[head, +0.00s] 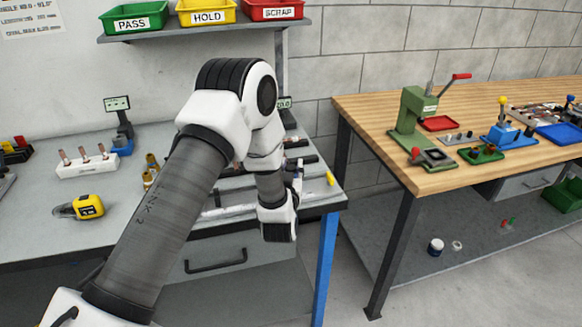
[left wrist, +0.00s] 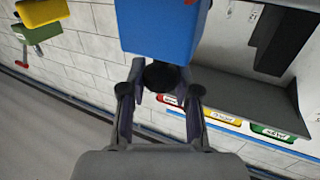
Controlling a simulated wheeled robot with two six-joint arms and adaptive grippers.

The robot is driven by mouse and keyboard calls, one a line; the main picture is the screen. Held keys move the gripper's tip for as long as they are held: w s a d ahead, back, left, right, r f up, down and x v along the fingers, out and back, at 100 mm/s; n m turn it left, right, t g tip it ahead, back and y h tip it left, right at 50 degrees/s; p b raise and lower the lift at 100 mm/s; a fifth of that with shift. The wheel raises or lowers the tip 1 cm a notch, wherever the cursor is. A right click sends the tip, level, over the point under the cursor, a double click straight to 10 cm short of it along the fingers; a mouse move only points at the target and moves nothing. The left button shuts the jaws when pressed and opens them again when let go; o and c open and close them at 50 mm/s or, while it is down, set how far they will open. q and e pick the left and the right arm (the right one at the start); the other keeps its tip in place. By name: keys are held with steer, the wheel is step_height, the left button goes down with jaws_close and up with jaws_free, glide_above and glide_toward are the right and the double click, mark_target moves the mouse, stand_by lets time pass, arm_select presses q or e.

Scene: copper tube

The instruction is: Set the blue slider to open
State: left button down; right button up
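The left wrist view shows a blue block (left wrist: 165,28) with a dark round knob (left wrist: 162,76) on its near side. My left gripper (left wrist: 162,84) has one finger on each side of this knob. The fingertips meet the block's edge in the picture, and I cannot tell whether the fingers touch the knob. In the head view my left arm reaches over the bench's right end, its gripper (head: 297,170) mostly hidden behind the wrist. The arm covers much of the fixture there, so the blue slider's position is unclear. My right gripper is not in view.
The grey bench (head: 110,210) holds a white rack (head: 88,165) with copper tubes and a yellow tool (head: 88,207). Green (head: 135,18), yellow (head: 207,12) and red (head: 270,10) bins stand on a shelf above. A wooden bench (head: 360,115) with a green press (head: 410,110) stands right.

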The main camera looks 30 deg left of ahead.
arm_select(q)
steer(key=shift+w+d+b, duration=0.25)
steer(key=shift+w+b, duration=0.05)
steer(key=shift+w, duration=0.05)
steer(key=w+d+b, duration=0.1)
steer(key=w+d, duration=0.2)
steer(key=shift+w+d+b, duration=0.15)
steer(key=shift+w+b, duration=0.25)
steer(key=shift+s+r, duration=0.1)
steer(key=c, duration=0.8)
jaws_free()
steer(key=v, duration=1.2)
